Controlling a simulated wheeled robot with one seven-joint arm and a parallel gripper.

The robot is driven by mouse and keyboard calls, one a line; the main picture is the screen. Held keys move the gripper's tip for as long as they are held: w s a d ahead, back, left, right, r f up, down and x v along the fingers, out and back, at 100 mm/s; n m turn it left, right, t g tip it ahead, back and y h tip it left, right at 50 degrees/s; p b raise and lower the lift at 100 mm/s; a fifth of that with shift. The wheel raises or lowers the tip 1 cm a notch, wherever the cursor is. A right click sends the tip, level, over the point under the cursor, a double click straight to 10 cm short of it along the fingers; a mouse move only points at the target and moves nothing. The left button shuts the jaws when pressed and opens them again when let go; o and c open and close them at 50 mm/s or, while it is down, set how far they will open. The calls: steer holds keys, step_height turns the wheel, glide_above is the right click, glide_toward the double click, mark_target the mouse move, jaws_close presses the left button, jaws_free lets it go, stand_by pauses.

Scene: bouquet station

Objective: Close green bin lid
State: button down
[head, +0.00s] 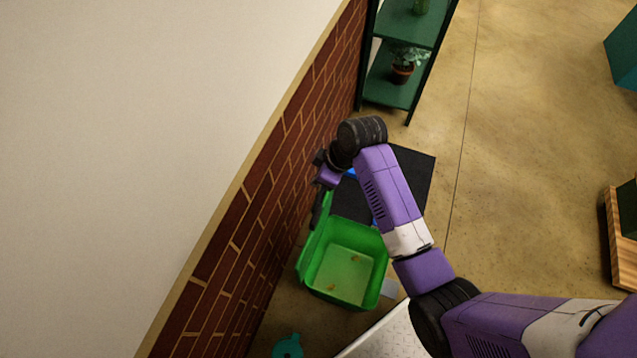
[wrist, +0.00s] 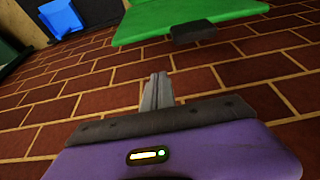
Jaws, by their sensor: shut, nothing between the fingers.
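The green bin (head: 345,270) stands on the floor near the brick wall. Its top is open, and a few small scraps lie inside. Its green lid (head: 316,232) is raised on the wall side, tilted up beside the opening. In the wrist view the lid (wrist: 190,15) crosses the top of the picture, with a dark block (wrist: 195,31) at its edge. My gripper (head: 317,210) is between the lid and the wall, near the lid's upper end. Its fingers (wrist: 158,88) are together and empty in the wrist view. I cannot tell whether it touches the lid.
The brick wall (head: 247,215) runs close along the left. A dark green shelf (head: 390,92) stands farther back. A teal object (head: 288,346) lies in front; open floor extends right.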

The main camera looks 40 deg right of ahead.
steer(key=x, duration=0.9)
steer(key=shift+s+d, duration=0.55)
steer(key=shift+s, duration=0.3)
steer(key=shift+s+d, duration=0.55)
steer(key=shift+s, duration=0.25)
steer(key=shift+f, duration=0.1)
